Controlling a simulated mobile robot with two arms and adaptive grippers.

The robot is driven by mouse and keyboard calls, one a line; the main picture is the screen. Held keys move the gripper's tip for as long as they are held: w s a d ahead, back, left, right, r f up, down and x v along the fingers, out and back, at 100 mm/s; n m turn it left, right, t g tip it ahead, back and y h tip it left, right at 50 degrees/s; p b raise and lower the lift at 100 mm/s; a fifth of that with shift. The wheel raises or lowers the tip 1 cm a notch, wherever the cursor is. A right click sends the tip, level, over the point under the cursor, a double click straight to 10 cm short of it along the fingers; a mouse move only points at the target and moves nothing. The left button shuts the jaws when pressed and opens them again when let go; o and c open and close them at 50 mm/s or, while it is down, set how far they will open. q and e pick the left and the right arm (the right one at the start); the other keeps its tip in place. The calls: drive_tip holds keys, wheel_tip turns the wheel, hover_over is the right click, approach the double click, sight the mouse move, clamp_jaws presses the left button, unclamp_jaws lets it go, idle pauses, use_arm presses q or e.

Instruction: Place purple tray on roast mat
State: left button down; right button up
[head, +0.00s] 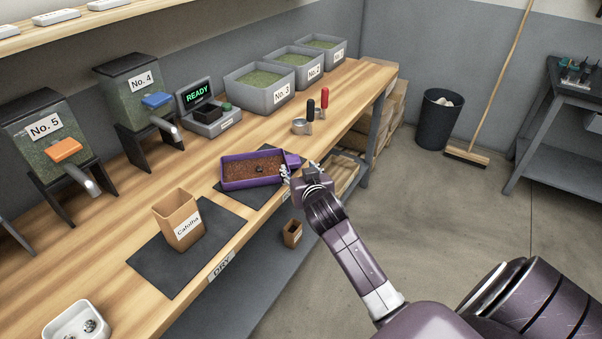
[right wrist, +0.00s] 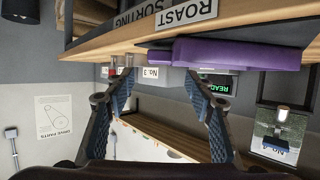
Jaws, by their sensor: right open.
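The purple tray (head: 252,170) holds brown granules and a small dark object. It lies over a dark mat (head: 246,198) near the table's front edge; part of the mat shows in front of it. The left gripper is not in view.
A brown "Calolha"-like labelled box (head: 178,219) stands on a larger dark mat (head: 150,255). A scale reading READY (head: 205,108), metal cup (head: 301,126) and red and black-handled tools stand behind. Numbered bins (head: 262,90) line the wall. A ROAST label (right wrist: 187,12) marks the table edge.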

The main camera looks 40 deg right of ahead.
drive_tip(key=shift+v, duration=1.25)
